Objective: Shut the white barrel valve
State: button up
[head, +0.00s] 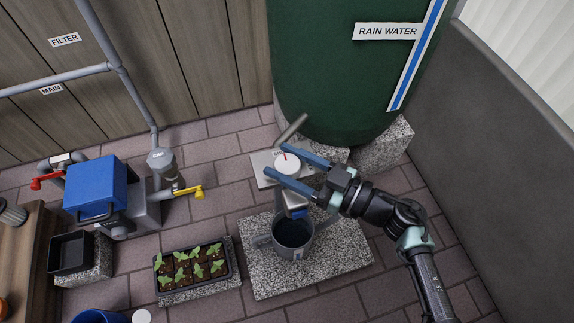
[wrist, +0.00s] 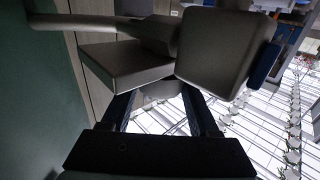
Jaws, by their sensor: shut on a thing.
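In the wrist view, my gripper's dark fingers (wrist: 163,110) flank a rounded grey part, with blocky grey fittings beyond; the knob's marking is hidden there. The dial print beside the knob is too small to read.
A grey watering can (head: 292,235) stands on a stone slab just below the valve. A seedling tray (head: 190,272) lies left of it. A blue pump box (head: 95,188) with red and yellow handles stands further left. A grey wall (head: 500,120) bounds the right.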

jog(key=shift+d+f+n+g, duration=0.1)
jog(key=shift+n+g, duration=0.2)
jog(key=shift+g, duration=0.2)
jog(key=o, duration=1.4)
jog(key=p+v, duration=0.2)
jog(key=v, duration=0.4)
jog(key=p+v, duration=0.1)
jog(key=v, duration=0.6)
jog(key=shift+f+p, duration=0.15)
jog(key=shift+p, duration=0.25)
